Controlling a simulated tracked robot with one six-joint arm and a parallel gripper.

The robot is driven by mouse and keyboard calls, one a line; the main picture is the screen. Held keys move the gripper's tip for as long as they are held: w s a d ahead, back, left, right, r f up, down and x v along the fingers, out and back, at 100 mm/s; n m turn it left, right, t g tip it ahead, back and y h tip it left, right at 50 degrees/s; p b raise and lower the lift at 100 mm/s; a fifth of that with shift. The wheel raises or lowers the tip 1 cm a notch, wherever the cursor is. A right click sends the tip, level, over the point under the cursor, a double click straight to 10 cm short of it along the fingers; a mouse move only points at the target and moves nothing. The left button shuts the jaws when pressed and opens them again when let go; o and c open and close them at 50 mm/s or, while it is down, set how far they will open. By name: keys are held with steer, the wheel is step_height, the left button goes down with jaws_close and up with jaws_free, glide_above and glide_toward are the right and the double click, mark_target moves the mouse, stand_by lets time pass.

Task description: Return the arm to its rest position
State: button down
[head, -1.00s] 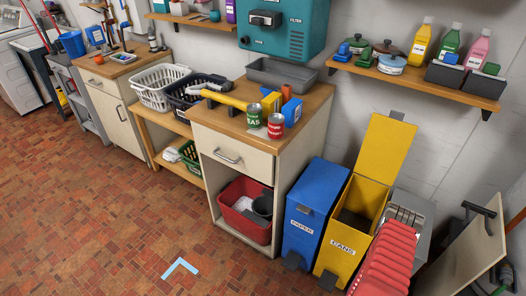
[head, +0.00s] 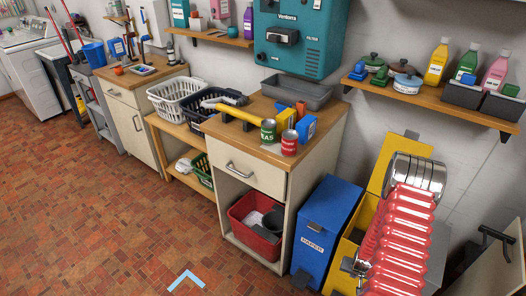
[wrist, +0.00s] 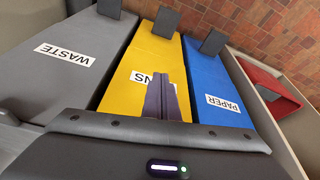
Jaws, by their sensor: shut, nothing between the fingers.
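My gripper (wrist: 166,97) shows in the wrist view as two dark fingers pressed together, shut and empty. It stands in front of the yellow cans bin (wrist: 150,65) and covers part of its label. The yellow bin's lid (head: 408,146) stands up, partly behind my arm.
The blue paper bin (head: 325,225) stands left of the yellow one; the grey waste bin (wrist: 75,50) is on its other side. A cabinet (head: 240,178) with cans and tools on top stands farther left. A wall shelf (head: 430,97) holds bottles. Open brick floor (head: 100,210) lies at left.

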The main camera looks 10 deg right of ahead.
steer(key=w+a+r+n, duration=0.1)
steer(key=w+a+r, duration=0.2)
steer(key=r, duration=0.6)
steer(key=w+a+r+n+t, duration=0.1)
steer(key=w+a+r, duration=0.2)
steer(key=r, duration=0.6)
steer(key=w+a+r+n, duration=0.1)
steer(key=w+a+r, duration=0.2)
steer(key=r, duration=0.6)
steer(key=s+a+r+n+y, duration=0.1)
steer(key=s+a+r, duration=0.1)
steer(key=a+r, duration=0.45)
steer(key=s+a+r, duration=0.1)
steer(key=a+r, duration=0.3)
steer(key=r, duration=0.6)
steer(key=s+a+r+n, duration=0.1)
steer(key=s+a+r, duration=0.5)
steer(key=s, duration=0.3)
steer(key=s+a+r+n+t+y, duration=0.1)
steer(key=s+a+r+n, duration=0.1)
steer(key=s+a+r, duration=0.4)
steer(key=s, duration=0.3)
steer(key=shift+a+r+t, duration=0.2)
steer(key=shift+r+t, duration=0.1)
steer(key=shift+r, duration=0.1)
